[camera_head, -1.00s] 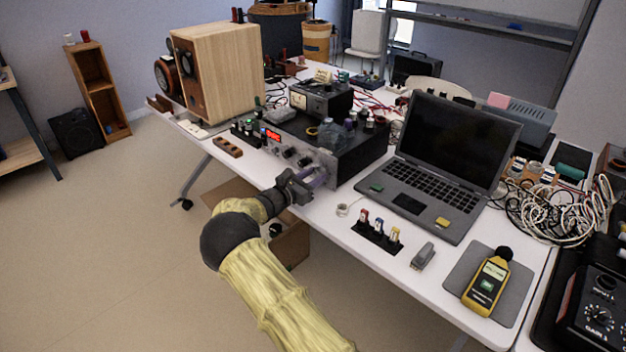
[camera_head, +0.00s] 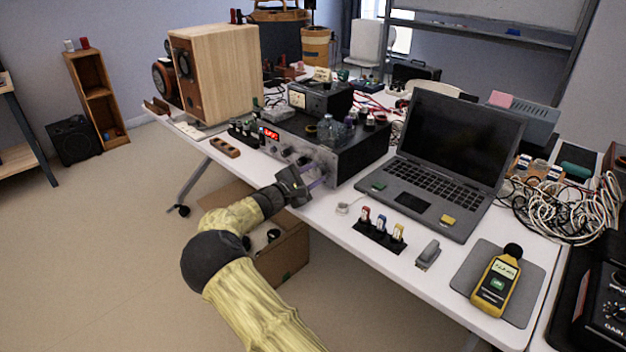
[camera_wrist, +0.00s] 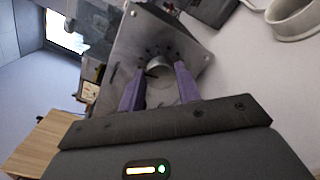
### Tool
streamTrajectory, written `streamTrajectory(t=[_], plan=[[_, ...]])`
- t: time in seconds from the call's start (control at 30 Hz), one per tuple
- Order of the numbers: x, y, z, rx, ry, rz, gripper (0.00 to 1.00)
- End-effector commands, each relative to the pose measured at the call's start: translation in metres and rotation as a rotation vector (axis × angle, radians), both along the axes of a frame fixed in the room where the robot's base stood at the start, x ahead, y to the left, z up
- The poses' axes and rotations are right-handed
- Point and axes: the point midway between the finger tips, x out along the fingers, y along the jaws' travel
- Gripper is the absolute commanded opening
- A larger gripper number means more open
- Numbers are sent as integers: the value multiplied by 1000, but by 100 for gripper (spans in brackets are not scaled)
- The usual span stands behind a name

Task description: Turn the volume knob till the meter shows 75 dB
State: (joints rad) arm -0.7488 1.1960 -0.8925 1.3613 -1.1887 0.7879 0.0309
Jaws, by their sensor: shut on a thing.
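The black amplifier (camera_head: 350,155) stands on the white table, its metal front panel facing my arm. My gripper (camera_head: 322,178) is at the right part of that panel, with its purple fingers on it. In the wrist view, my gripper (camera_wrist: 160,85) has its two fingers on either side of a round silver knob (camera_wrist: 158,66), shut on it. Dark marks ring the knob; its pointer position is hard to tell. The yellow sound meter (camera_head: 495,285) lies on a grey mat (camera_head: 531,270) at the table's right front. Its display is too small to read.
An open laptop (camera_head: 450,165) stands right of the amplifier. A row of coloured plugs (camera_head: 381,233) and a small grey object (camera_head: 428,253) lie near the front edge. A wooden speaker (camera_head: 225,75) stands at the left, and tangled white cables (camera_head: 545,205) lie at the right.

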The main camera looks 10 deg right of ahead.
Motion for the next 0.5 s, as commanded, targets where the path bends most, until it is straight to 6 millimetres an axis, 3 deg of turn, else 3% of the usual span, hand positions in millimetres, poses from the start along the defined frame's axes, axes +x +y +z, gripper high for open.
streamTrajectory(t=[0.5], plan=[[0,1,-2,28,-30,2,11]])
